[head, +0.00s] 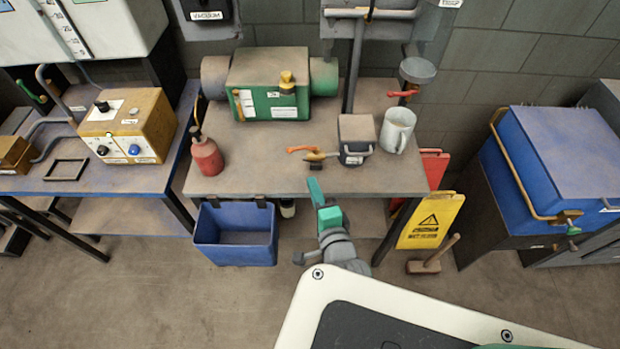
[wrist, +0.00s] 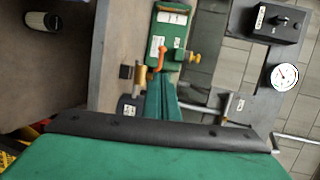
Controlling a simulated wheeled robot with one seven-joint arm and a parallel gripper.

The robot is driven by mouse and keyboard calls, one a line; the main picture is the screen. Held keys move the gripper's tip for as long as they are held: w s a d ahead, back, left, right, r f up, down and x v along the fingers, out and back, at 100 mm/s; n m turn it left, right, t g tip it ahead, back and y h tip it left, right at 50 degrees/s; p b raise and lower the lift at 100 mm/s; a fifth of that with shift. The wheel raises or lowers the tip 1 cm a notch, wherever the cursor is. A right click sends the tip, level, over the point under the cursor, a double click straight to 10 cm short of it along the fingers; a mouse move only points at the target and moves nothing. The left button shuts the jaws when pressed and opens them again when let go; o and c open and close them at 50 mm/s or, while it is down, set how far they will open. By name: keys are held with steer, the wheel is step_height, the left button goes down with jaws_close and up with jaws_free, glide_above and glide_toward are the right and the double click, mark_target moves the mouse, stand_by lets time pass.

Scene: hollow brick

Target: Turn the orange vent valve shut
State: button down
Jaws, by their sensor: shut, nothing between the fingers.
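The orange valve handle (head: 302,149) lies just left of a brass fitting (head: 314,157), beside a small dark box with a grey-brown top (head: 357,134) on the workbench. In the wrist view the orange handle (wrist: 161,60) shows beyond the brass fitting (wrist: 140,76), overlapping the green unit behind it. My gripper (head: 314,185) has teal fingers, shut and empty, in front of the bench's front edge, below the valve in the head view. The wrist view shows the closed fingers (wrist: 160,90) pointing towards the valve area. I see no contact with the handle.
A green machine (head: 270,80) with a yellow knob stands behind. A red bottle (head: 207,155) is at left, a pale mug (head: 397,130) at right. A red-handled valve (head: 402,93) sits under a funnel. A blue bin (head: 235,252) hangs below the bench (head: 250,180).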

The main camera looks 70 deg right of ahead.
mark_target(294, 150)
steer(key=x, duration=1.2)
steer(key=shift+w+d, duration=0.2)
steer(key=shift+w, duration=0.1)
steer(key=shift+f, duration=0.1)
steer(key=shift+w+d, duration=0.4)
steer(key=shift+w, duration=0.45)
steer(key=shift+s+a, duration=0.1)
steer(key=shift+a, duration=0.45)
steer(key=w+a+v, duration=0.1)
steer(key=w+v, duration=0.1)
steer(key=v, duration=1)
steer(key=shift+a+r, duration=0.25)
steer(key=shift+a, duration=0.3)
